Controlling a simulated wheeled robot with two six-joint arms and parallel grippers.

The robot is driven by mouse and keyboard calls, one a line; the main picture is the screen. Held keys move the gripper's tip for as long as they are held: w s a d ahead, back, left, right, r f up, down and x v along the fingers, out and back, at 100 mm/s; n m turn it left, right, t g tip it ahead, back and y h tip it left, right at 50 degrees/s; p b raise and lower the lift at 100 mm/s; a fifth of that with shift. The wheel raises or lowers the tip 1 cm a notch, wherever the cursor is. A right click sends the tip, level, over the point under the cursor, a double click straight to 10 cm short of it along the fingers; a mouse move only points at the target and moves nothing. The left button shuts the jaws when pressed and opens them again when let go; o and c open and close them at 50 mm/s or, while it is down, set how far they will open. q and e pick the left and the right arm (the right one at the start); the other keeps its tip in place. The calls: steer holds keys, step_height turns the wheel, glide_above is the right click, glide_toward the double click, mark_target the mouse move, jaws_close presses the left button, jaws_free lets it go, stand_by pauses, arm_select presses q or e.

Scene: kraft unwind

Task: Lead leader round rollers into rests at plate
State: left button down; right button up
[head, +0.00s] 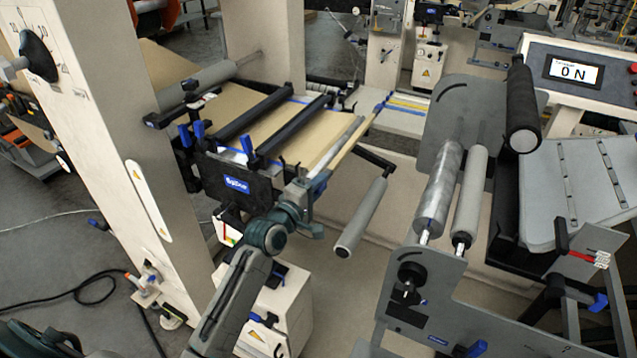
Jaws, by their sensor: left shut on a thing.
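The tan kraft web (300,133) lies flat under two black clamp bars at the splice table. At its right edge is a pale leader bar (343,146), running from near my gripper towards the back. My left gripper (318,186) is at the near end of this bar and shut on it; the jaws are small and partly hidden. A grey idler roller (362,218) hangs just right of the gripper, apart from it. Further right are a silver roller (439,190), a grey roller (470,195) and a black roller (521,105). A grey sloping plate (585,190) lies beyond them. My right gripper is out of view.
A beige post (90,130) stands left of the splice table. A grey side frame (450,285) with a black knob blocks the near right. Open floor shows between the idler and the side frame.

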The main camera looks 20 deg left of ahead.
arm_select(q)
step_height(320, 180, down, 18)
steer(key=b, duration=1.3)
steer(key=shift+f+b, duration=0.2)
steer(key=shift+b, duration=0.1)
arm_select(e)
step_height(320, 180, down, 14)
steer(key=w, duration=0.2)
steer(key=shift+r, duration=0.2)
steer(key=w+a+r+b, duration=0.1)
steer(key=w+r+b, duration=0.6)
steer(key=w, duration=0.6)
arm_select(q)
step_height(320, 180, down, 14)
steer(key=b, duration=0.5)
steer(key=shift+f+b, duration=0.25)
steer(key=shift+b, duration=0.1)
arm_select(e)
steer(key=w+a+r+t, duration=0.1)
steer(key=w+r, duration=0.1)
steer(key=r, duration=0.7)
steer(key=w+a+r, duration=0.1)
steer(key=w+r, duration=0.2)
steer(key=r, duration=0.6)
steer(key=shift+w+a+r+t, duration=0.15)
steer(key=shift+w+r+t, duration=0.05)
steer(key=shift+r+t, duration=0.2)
